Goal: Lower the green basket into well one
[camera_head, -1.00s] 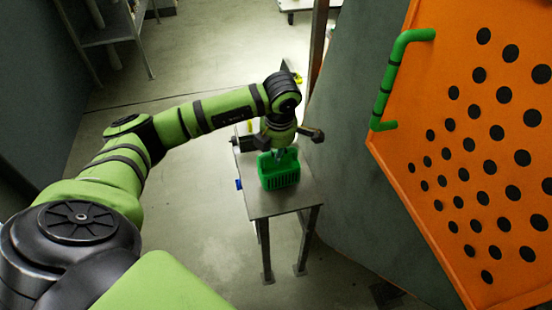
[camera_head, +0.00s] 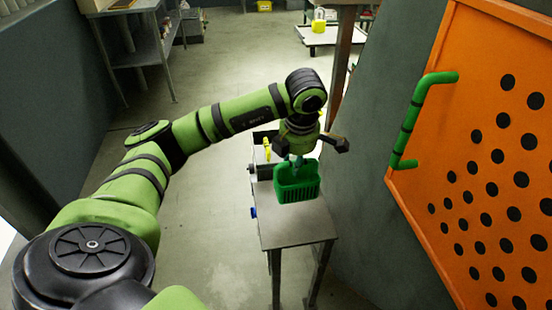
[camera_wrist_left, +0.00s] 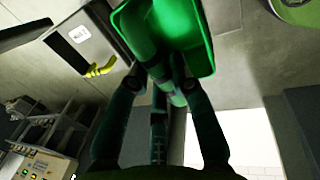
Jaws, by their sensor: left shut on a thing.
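The green basket (camera_head: 296,188) is in my left gripper (camera_head: 298,160), over the small metal table. In the head view, the gripper points down and is shut on the basket's upper part. In the left wrist view the basket (camera_wrist_left: 205,40) fills the top middle, and the gripper fingers (camera_wrist_left: 168,85) close around its green handle. I cannot tell from the head view how far the basket is above the tabletop. A dark box with a yellow part (camera_head: 266,148) stands behind it, partly hidden by my arm. I cannot make out which opening is well one. My right gripper is not in view.
The metal table (camera_head: 290,230) has bare top in front of the basket. An orange perforated panel (camera_head: 480,190) with a green handle (camera_head: 412,115) stands at the right. A shelf (camera_head: 135,40) stands at the back left. Open floor lies left of the table.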

